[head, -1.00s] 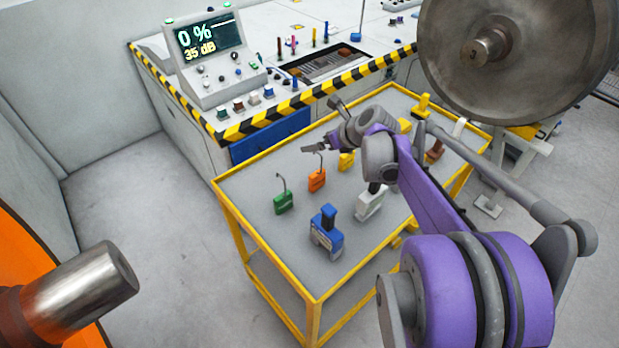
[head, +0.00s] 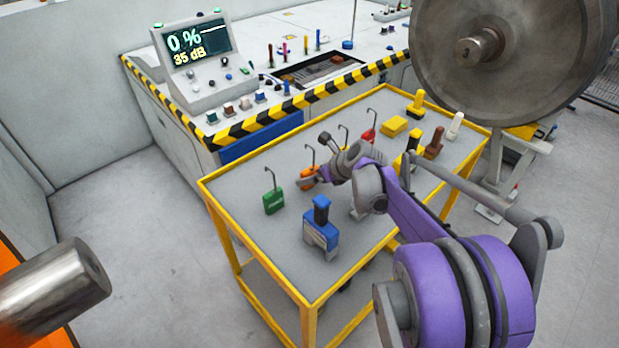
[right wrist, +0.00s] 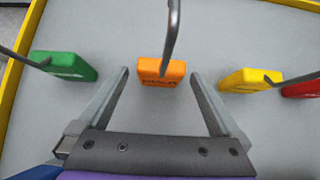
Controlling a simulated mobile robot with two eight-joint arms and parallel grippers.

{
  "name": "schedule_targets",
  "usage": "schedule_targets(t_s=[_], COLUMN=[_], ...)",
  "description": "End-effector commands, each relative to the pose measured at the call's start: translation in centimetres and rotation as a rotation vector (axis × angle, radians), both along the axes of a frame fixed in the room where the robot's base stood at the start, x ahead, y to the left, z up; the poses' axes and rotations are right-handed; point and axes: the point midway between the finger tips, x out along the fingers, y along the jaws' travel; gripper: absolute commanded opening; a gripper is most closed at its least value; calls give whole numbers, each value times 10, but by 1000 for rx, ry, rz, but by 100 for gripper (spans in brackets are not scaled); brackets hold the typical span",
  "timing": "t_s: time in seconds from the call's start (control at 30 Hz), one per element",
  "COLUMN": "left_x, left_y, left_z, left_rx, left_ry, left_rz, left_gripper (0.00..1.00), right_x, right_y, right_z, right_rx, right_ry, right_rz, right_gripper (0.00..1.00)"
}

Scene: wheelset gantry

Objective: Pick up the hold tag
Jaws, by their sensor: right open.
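The hold tag is an orange block with dark lettering and a thin grey hook, on the grey top of the yellow-edged cart. In the head view the orange tag (head: 307,172) is partly hidden by my right gripper (head: 310,184). In the right wrist view the orange tag (right wrist: 160,73) lies between the fingertips of my open right gripper (right wrist: 159,75), with a gap on each side. Its hook rises toward the camera. My left gripper is in neither view.
A green tag (head: 274,201) and a yellow tag (right wrist: 250,81) flank the orange one, both hooked. A red tag (head: 369,134) stands beyond. A blue tool (head: 321,231) stands near the cart's (head: 255,262) front. A large metal wheel (head: 505,50) hangs at upper right.

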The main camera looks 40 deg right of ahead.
Motion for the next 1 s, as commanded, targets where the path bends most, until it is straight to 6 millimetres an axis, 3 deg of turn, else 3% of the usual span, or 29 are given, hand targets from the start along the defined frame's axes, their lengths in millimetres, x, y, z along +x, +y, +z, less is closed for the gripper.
schedule_targets(t_s=[0.2,0.53,1.0], left_x=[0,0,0], left_y=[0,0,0], left_z=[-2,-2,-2], left_rx=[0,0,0], left_ry=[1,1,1], left_rz=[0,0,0], left_gripper=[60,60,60], right_x=[23,28,27], right_y=[1,2,2], right_z=[-24,-28,-28], right_rx=[0,0,0], right_ry=[1,0,0], right_rz=[1,0,0], right_gripper=[100,98,16])
